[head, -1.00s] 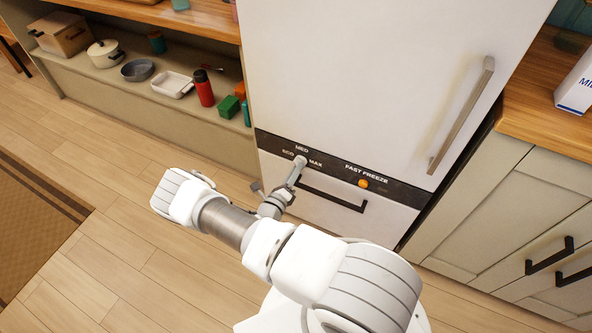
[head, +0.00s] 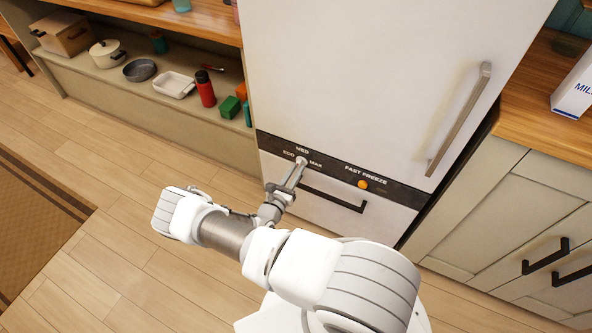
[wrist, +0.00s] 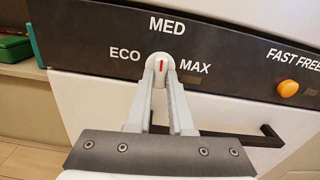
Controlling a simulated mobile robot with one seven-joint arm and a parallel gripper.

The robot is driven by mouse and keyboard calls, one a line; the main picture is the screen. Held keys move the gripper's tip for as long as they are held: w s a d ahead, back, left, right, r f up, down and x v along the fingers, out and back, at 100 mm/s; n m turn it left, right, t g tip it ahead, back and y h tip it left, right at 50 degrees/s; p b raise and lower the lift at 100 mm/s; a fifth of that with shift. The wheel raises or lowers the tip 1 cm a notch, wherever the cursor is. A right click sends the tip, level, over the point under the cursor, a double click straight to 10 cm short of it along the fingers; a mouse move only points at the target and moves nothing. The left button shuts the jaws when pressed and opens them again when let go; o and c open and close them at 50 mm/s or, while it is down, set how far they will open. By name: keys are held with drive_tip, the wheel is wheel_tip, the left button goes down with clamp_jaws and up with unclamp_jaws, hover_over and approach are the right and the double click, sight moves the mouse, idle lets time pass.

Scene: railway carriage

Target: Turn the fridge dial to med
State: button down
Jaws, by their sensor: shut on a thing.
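The fridge dial (wrist: 161,56) is a small white knob with a red mark, on the dark strip of the white fridge (head: 370,70). MED is printed above it, ECO to its left and MAX to its right. The red mark stands nearly upright in the wrist view, pointing up towards MED. My gripper (wrist: 161,68) is shut on the dial, one finger on each side. In the head view my gripper (head: 301,164) reaches the strip from below, and its fingertips hide most of the dial.
An orange button (wrist: 288,88) under FAST FREEZE sits to the right on the strip. A dark drawer handle (head: 335,197) is just below, and a long metal handle (head: 460,118) is on the door. A shelf with a red bottle (head: 205,90) stands left.

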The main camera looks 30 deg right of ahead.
drive_tip(key=shift+m, duration=0.5)
drive_tip(key=c, duration=0.8)
unclamp_jaws()
drive_tip(key=p+v, duration=0.2)
drive_tip(key=v, duration=1.5)
drive_tip(key=shift+a, duration=0.2)
drive_tip(key=shift+s, duration=0.1)
